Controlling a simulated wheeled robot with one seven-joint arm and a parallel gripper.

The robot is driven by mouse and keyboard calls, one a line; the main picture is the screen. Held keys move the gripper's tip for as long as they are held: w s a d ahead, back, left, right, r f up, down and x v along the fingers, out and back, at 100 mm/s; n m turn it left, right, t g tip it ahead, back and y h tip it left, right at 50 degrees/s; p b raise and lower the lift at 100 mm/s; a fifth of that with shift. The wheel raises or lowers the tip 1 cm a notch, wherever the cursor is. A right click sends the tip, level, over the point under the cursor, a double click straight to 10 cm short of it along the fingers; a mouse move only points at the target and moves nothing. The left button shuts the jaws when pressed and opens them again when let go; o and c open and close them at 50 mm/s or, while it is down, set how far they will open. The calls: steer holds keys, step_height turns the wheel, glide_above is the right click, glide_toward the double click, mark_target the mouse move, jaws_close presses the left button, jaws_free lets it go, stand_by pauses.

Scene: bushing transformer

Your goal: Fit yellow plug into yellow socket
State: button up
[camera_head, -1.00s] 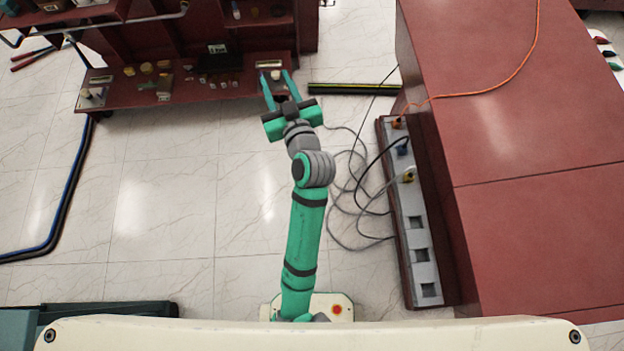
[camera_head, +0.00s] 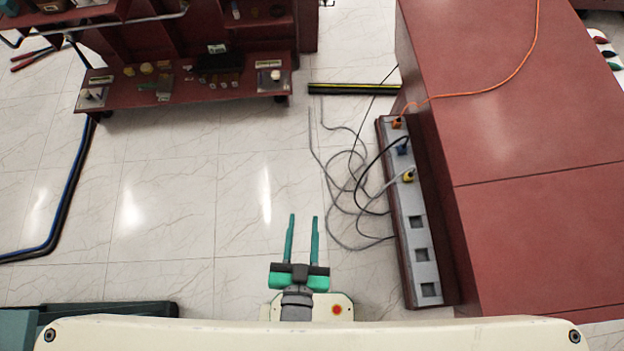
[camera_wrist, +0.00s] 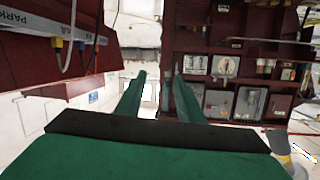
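The yellow plug (camera_head: 408,175) sits at the third position of the grey socket strip (camera_head: 413,200), on a grey cable. I cannot tell how deeply it is seated, and any yellow socket beneath it is hidden. My gripper (camera_head: 303,217) is open and empty, well to the left of the strip and nearer my base, with its two green fingers apart. Its fingers (camera_wrist: 155,82) also show apart in the wrist view, with nothing between them. A small yellow plug-like part (camera_wrist: 57,43) shows at upper left in the wrist view.
An orange plug (camera_head: 397,123) and a blue plug (camera_head: 402,149) sit farther up the strip; open square recesses lie below. Loose cables (camera_head: 350,190) cover floor left of it. A red cabinet (camera_head: 530,210) stands right, a red workbench (camera_head: 190,92) at the back.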

steer(key=s+d+r+n, duration=0.1)
steer(key=s+d+r, duration=0.1)
steer(key=s, duration=0.4)
steer(key=shift+n+y, duration=0.4)
steer(key=shift+d, duration=0.1)
steer(key=shift+s, duration=0.1)
